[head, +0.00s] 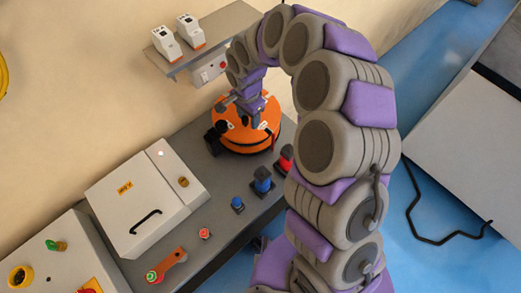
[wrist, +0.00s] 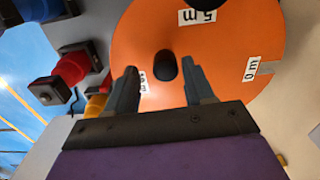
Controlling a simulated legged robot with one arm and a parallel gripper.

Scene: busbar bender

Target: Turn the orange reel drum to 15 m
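The orange reel drum (head: 262,137) sits at the far end of the grey bench, under my arm. In the wrist view its orange face (wrist: 225,45) shows a "5 m" label (wrist: 197,16) at the top and a "0 m" label (wrist: 252,70) by a notch at the right rim. A third label (wrist: 143,82), partly hidden, lies beside my left finger. My gripper (wrist: 159,66) is open over the drum, with a dark round peg (wrist: 166,70) in line between its fingers. I cannot tell whether the fingers touch the drum or peg.
Red (head: 286,160) and blue (head: 262,181) parts stand on the bench near the drum. A grey box with a black handle (head: 145,221) is at the left. A wall shelf (head: 205,47) with two white devices hangs behind. A black cable (head: 425,238) lies on the blue floor.

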